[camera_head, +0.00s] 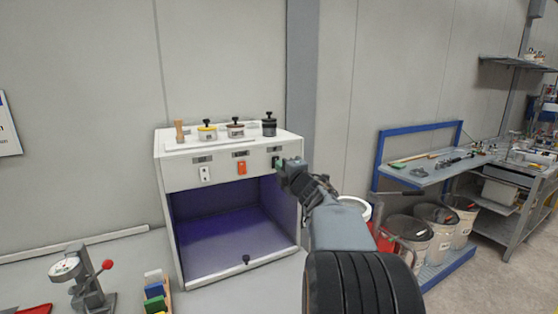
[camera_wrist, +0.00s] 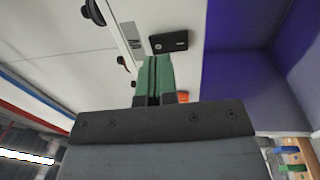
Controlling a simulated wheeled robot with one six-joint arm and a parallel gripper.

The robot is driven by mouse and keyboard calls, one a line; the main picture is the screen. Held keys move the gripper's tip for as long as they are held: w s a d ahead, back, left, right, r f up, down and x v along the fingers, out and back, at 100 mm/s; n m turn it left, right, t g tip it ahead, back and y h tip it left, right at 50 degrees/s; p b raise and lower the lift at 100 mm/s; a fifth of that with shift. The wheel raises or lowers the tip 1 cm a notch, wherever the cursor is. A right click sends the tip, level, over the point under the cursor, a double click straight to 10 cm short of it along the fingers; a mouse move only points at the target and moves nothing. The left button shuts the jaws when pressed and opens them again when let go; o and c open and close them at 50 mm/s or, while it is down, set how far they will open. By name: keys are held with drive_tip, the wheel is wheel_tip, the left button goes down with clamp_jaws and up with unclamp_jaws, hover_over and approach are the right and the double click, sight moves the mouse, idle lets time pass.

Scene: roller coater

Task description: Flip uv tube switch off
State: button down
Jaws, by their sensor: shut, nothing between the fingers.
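A white cabinet (camera_head: 230,177) has three rocker switches in a row on its front panel: a white one (camera_head: 205,174) at left, an orange one (camera_head: 242,168) in the middle and a black one (camera_head: 275,161) at right. Small labels sit above them, too small to read. The open chamber (camera_head: 228,235) below looks violet inside. My gripper (camera_head: 281,164) is at the black switch. In the wrist view the green fingers (camera_wrist: 154,60) are shut and empty, with their tips just beside the black switch (camera_wrist: 169,42); I cannot tell whether they touch. The orange switch (camera_wrist: 183,97) shows partly behind the fingers.
Several black-knobbed jars (camera_head: 236,128) and a wooden piece (camera_head: 179,131) stand on the cabinet top. A gauge stand with a red knob (camera_head: 85,280) and a rack of coloured cards (camera_head: 156,293) are at lower left. Buckets (camera_head: 411,235) and a blue-framed bench (camera_head: 430,172) are at right.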

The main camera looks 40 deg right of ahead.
sight(275, 157)
drive_tip(key=shift+w+d+r, duration=0.1)
drive_tip(key=shift+w, duration=0.5)
drive_tip(key=shift+w+d+r, duration=0.1)
drive_tip(key=shift+w, duration=0.45)
drive_tip(key=r+p, duration=0.1)
drive_tip(key=p, duration=0.2)
drive_tip(key=shift+w+g, duration=0.2)
drive_tip(key=shift+g, duration=0.2)
drive_tip(key=shift+f, duration=0.2)
drive_tip(key=shift+s, duration=0.15)
